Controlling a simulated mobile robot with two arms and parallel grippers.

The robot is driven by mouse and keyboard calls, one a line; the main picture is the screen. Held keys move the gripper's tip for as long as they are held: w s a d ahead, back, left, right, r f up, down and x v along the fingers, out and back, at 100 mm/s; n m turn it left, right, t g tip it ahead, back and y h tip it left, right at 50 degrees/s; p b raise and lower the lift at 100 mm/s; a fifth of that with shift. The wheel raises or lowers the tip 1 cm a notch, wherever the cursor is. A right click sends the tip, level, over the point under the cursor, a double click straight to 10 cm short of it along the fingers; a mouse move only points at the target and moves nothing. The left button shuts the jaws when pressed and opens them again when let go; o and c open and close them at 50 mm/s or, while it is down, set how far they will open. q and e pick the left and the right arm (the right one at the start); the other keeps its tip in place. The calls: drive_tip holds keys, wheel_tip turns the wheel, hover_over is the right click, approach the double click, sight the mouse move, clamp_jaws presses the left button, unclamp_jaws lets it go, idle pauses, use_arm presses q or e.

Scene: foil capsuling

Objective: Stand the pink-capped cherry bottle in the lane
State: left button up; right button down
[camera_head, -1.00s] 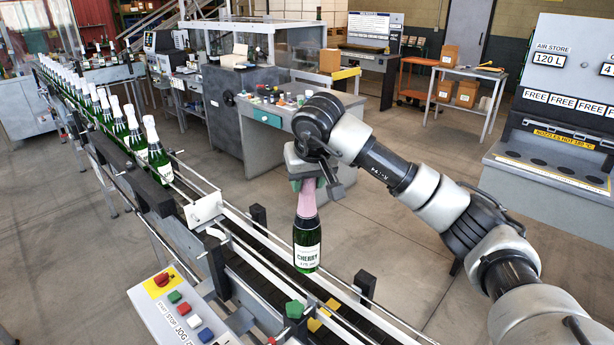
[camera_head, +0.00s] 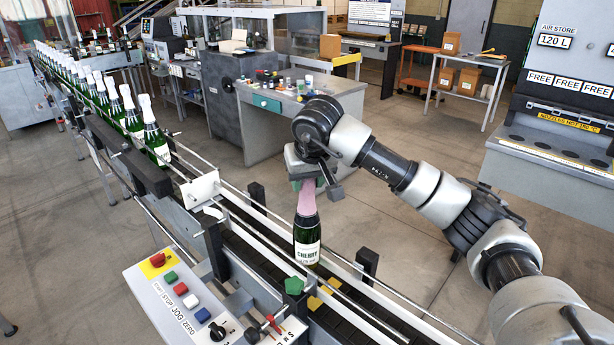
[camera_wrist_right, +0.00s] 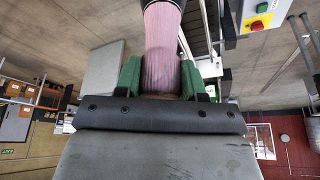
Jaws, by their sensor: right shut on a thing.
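The cherry bottle (camera_head: 307,240) is dark green with a white CHERRY label and a pink foil cap. My right gripper (camera_head: 305,184) is shut on its pink cap (camera_head: 307,199) from above, and the bottle hangs nearly upright. The cap also shows between the green finger pads in the right wrist view (camera_wrist_right: 162,60). The bottle's base is over or in the conveyor lane (camera_head: 345,292), between the white guide rails; I cannot tell whether it touches the belt. My left gripper is not in view.
White-capped bottles (camera_head: 130,112) queue along the lane behind a white plate (camera_head: 201,188). Black rail posts (camera_head: 366,264) stand beside the lane. A control panel (camera_head: 190,300) with coloured buttons and a green block (camera_head: 294,285) are at the near side. The lane past the bottle is clear.

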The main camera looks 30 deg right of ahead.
sight(308, 195)
drive_tip(key=shift+f+b, duration=1.8)
drive_tip(key=shift+f, duration=1.1)
drive_tip(key=c, duration=0.6)
unclamp_jaws()
drive_tip(key=shift+s+f, duration=0.1)
drive_tip(key=shift+f, duration=0.1)
drive_tip(key=shift+s+a+r+b, duration=0.1)
drive_tip(key=shift+r+b, duration=0.4)
drive_tip(key=b+v, duration=0.2)
drive_tip(key=v, duration=0.7)
drive_tip(key=shift+s+r, duration=0.25)
drive_tip(key=shift+r, duration=0.25)
